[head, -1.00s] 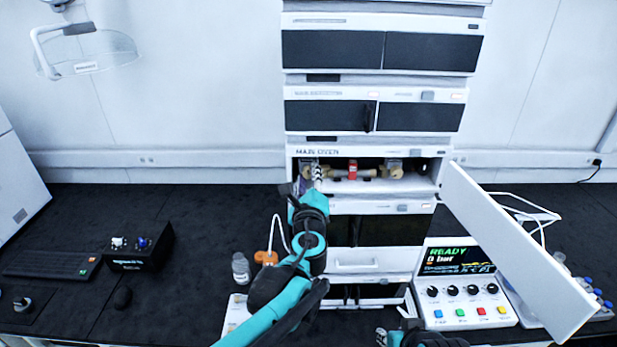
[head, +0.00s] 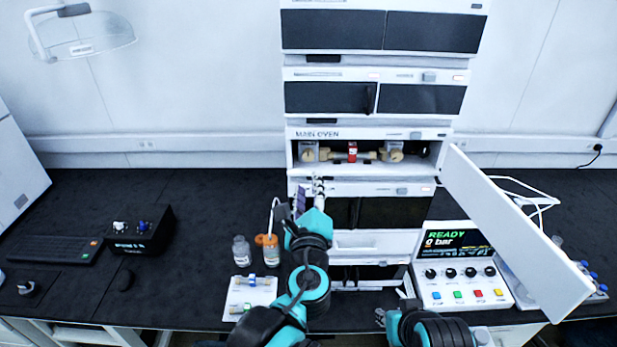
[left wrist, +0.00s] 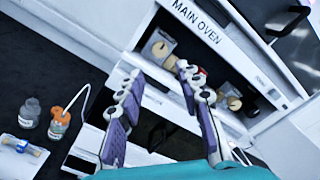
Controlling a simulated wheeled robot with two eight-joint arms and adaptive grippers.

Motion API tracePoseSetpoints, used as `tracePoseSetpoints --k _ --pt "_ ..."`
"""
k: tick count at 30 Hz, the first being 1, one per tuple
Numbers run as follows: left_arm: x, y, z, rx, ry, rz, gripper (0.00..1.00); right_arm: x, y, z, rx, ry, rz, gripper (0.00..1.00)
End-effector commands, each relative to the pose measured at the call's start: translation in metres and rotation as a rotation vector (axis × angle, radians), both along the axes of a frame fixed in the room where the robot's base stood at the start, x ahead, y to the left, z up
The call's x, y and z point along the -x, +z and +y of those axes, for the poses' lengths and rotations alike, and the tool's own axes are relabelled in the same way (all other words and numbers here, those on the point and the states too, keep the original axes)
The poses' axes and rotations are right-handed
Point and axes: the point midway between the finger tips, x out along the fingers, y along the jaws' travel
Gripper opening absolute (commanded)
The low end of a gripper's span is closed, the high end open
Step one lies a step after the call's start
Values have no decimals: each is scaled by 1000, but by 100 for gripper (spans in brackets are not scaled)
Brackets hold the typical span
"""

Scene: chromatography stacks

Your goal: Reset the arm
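My left arm comes up in front of the instrument stack. Its gripper (head: 309,190) is in front of and below the open main oven (head: 430,133). In the left wrist view the left gripper (left wrist: 158,90) has its two fingers spread apart with nothing between them, so it is open and empty. Inside the oven, a beige column with a red band (head: 352,152) lies level between two holders. In the left wrist view one finger partly hides it. My right arm shows only at the bottom edge, and its gripper (head: 388,318) is too dark and small to read.
The oven door (head: 515,230) stands open toward the front right. A control box reading READY (head: 460,275) is beside it. Two bottles, one orange-capped (head: 270,252), and a white tray (head: 236,310) stand left of my arm.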

Motion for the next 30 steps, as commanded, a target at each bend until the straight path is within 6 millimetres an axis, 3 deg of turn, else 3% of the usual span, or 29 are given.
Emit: tracePoseSetpoints --k 17,20,23,27,30 --pt "6 -2 4 14 7 7 35 0 -1 0 0 0 0 29" --pt "7 -16 24 98 50 41 35 0 -8 0 0 0 0 29" --pt "13 -45 65 280 143 110 35 0 -21 0 0 0 0 29" --pt "39 -107 132 657 338 228 35 0 -45 0 0 0 0 29" --pt "69 -156 169 956 497 300 35 0 -61 0 0 0 0 29"
